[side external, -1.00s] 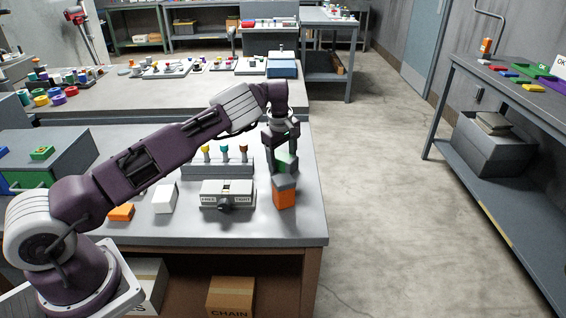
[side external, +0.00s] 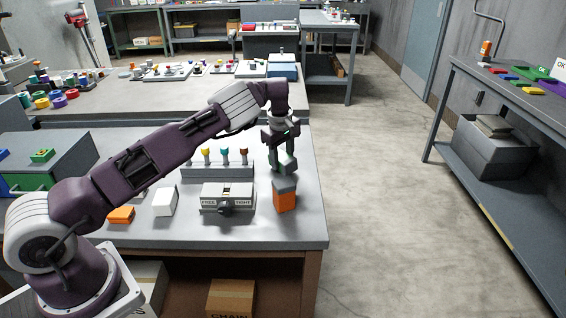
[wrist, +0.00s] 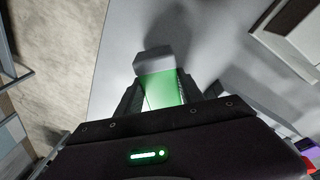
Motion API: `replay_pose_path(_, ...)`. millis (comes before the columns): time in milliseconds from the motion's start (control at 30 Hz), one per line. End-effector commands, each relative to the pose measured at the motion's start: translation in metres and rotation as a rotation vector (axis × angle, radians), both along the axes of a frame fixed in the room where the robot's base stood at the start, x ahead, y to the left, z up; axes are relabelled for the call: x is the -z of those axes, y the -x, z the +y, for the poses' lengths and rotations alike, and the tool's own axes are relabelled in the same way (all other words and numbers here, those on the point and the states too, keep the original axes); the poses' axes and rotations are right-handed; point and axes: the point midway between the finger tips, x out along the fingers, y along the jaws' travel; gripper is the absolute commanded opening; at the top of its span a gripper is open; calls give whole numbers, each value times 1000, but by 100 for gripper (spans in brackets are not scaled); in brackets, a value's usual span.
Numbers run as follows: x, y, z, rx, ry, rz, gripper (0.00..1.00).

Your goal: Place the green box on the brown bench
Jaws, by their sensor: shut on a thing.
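The green box (side external: 288,163) is between the fingers of my gripper (side external: 281,158) over the right part of the near bench. The gripper is shut on it. In the wrist view the green box (wrist: 166,88) shows between the dark fingers, with a grey block at its far end. I cannot tell whether that grey block is part of it. The brown bench (side external: 270,230) has a grey top and brown sides. The box is close to the bench top; whether it touches is unclear.
An orange block with a grey top (side external: 285,198) stands just in front of the green box. A grey clamp fixture (side external: 227,197), a rack with coloured pegs (side external: 218,171) and a white block (side external: 165,201) stand to the left. Bare bench top lies near the right edge.

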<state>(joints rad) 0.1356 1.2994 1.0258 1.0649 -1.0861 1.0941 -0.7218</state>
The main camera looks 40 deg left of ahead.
Motion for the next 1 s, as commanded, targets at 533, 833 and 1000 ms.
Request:
replay_pose_path(533, -114, 30, -6, 268, 7, -15, 0)
replay_pose_path(833, -129, 138, -74, 1078, 12, -1, 0)
replay_pose_path(1000, -128, 186, -106, 1413, 6, -4, 0)
